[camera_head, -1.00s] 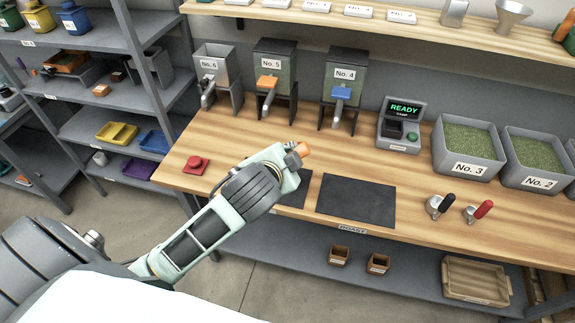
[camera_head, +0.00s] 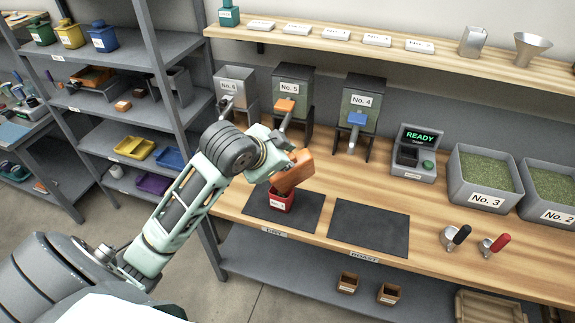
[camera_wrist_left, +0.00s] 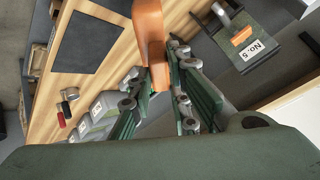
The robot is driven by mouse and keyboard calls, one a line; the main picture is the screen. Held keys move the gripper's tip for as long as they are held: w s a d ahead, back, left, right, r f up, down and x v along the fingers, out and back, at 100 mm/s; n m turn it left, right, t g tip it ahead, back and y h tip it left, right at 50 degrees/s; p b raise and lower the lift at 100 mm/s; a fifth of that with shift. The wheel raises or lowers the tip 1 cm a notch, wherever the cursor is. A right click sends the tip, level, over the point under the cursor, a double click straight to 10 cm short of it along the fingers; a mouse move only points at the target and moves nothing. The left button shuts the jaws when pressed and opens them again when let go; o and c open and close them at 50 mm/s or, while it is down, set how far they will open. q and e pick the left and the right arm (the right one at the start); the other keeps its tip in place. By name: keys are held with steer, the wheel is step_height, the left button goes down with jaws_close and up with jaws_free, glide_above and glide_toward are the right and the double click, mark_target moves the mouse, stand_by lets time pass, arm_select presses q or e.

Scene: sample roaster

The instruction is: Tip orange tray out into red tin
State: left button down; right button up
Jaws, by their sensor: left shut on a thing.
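My left gripper (camera_head: 272,166) is shut on the orange tray (camera_head: 295,172), which is tilted steeply with its lower end over the red tin. In the left wrist view the tray (camera_wrist_left: 150,30) shows between the fingers (camera_wrist_left: 160,82). The red tin (camera_head: 279,203) stands upright on the left dark mat; its mouth is partly hidden by the tray and gripper. I cannot see whether anything is in the tray or tin, or whether they touch. My right gripper is not in view.
The left dark mat (camera_head: 303,216) and an empty right mat (camera_head: 369,228) lie along the bench front. Hoppers No. 5 (camera_head: 293,87) and No. 4 (camera_head: 361,101) stand behind, with a READY machine (camera_head: 416,152) to the right. Two portafilter-like tools (camera_head: 456,238) lie front right.

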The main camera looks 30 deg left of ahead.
arm_select(q)
steer(key=shift+w+a+r+n+g+h, duration=0.1)
steer(key=shift+w+a+r+h, duration=0.15)
steer(key=shift+a, duration=0.2)
steer(key=shift+w+a+r+n+g+h, duration=0.15)
steer(key=shift+a+r, duration=0.1)
steer(key=shift+a, duration=0.2)
steer(key=shift+w+a+r+n+g+h, duration=0.1)
steer(key=shift+w+a+r+h, duration=0.15)
steer(key=shift+a, duration=0.2)
steer(key=w+a+f+n+g+h+b, duration=0.1)
steer(key=w+a+h, duration=0.2)
steer(key=a, duration=0.5)
steer(key=w+a+f+n+g+h, duration=0.1)
steer(key=w+a+n+h, duration=0.1)
steer(key=a, duration=0.6)
steer(key=shift+w+a+f+h+b, duration=0.15)
steer(key=shift+w+h+b, duration=0.25)
steer(key=shift+w+h, duration=0.55)
steer(key=shift+w+g, duration=0.1)
steer(key=shift+g, duration=0.25)
stand_by(0.3)
step_height(320, 180, up, 3)
steer(key=shift+r+p, duration=0.1)
steer(key=shift+p, duration=0.8)
steer(key=shift+f, duration=0.2)
